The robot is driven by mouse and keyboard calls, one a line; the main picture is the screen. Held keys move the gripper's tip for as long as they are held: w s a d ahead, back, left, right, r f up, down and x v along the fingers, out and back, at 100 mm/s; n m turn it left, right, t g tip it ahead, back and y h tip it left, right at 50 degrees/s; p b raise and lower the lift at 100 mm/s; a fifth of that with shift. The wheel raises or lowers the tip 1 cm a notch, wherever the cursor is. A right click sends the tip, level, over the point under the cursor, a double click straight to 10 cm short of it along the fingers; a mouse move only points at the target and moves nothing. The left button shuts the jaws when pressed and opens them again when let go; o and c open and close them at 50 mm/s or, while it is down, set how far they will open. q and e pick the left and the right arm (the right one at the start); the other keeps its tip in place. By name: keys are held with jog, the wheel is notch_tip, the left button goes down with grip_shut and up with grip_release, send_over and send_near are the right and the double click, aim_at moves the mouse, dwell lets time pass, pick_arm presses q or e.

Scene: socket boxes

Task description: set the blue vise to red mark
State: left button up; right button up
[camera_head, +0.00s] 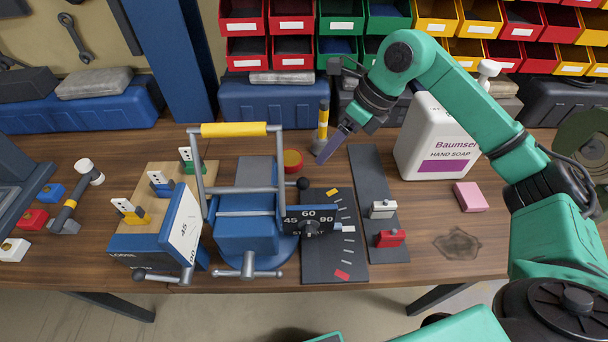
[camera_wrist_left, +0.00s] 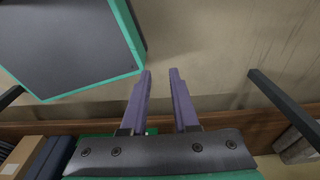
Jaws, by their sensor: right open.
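The blue vise (camera_head: 246,207) stands at the middle of the table. Its tall grey handle frame has a yellow grip (camera_head: 234,130) on top, and a bar with knobs crosses its front. A dark dial plate reading 45, 60, 90 (camera_head: 309,220) is at its right. A dark scale plate (camera_head: 322,260) beside it carries pale ticks and a red mark (camera_head: 342,275) near the front. My right gripper (camera_head: 327,151) is open behind the scale plate, apart from the vise. In the left wrist view, my left gripper (camera_wrist_left: 160,72) is open and empty; the head view does not show it.
A grey strip (camera_head: 370,180) with small white and red blocks lies right. A soap bottle (camera_head: 436,135), pink block (camera_head: 470,196) and hammer (camera_head: 72,200) are on the table. Bins line the back.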

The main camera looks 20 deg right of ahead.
aim_at(306, 179)
jog(key=p+x, duration=0.2)
jog(key=x, duration=0.9)
jog(key=shift+s+a+f, duration=0.1)
jog(key=shift+a+f, duration=0.15)
jog(key=shift+f, duration=0.05)
jog(key=shift+a+f, duration=0.15)
jog(key=shift+f, duration=0.1)
grip_shut()
pick_arm(q)
jog(key=shift+s+a+r, duration=0.1)
jog(key=shift+s+r, duration=0.95)
jog(key=shift+r, duration=0.1)
